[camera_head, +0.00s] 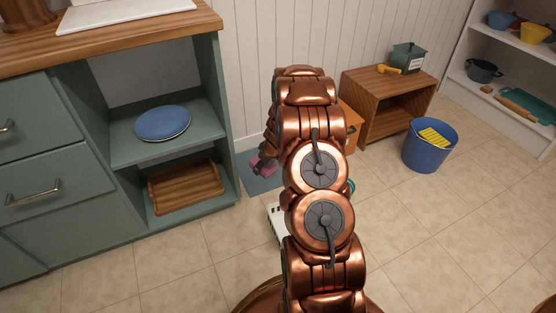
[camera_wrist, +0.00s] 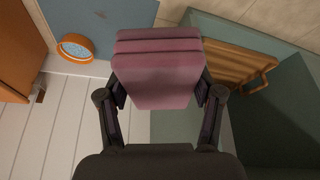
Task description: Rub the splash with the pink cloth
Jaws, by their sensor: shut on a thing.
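The pink cloth (camera_wrist: 157,78) is a folded, layered pad between the fingers of my gripper (camera_wrist: 160,98) in the wrist view. The fingers press on its two sides. In the head view the cloth (camera_head: 263,166) shows as a small pink patch left of my arm, over or near a blue-grey mat (camera_head: 257,184); my arm hides much around it. The mat (camera_wrist: 92,20) also shows beyond the cloth in the wrist view, with a faint brownish mark on it. I cannot tell whether that mark is the splash. I cannot tell whether the cloth touches the mat.
A green cabinet (camera_head: 223,110) stands left, holding a blue plate (camera_head: 162,123) and a wooden tray (camera_head: 186,187). An orange-rimmed round vessel (camera_wrist: 76,48) is near the mat. A wooden stand (camera_head: 388,98) and blue bucket (camera_head: 430,148) are right.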

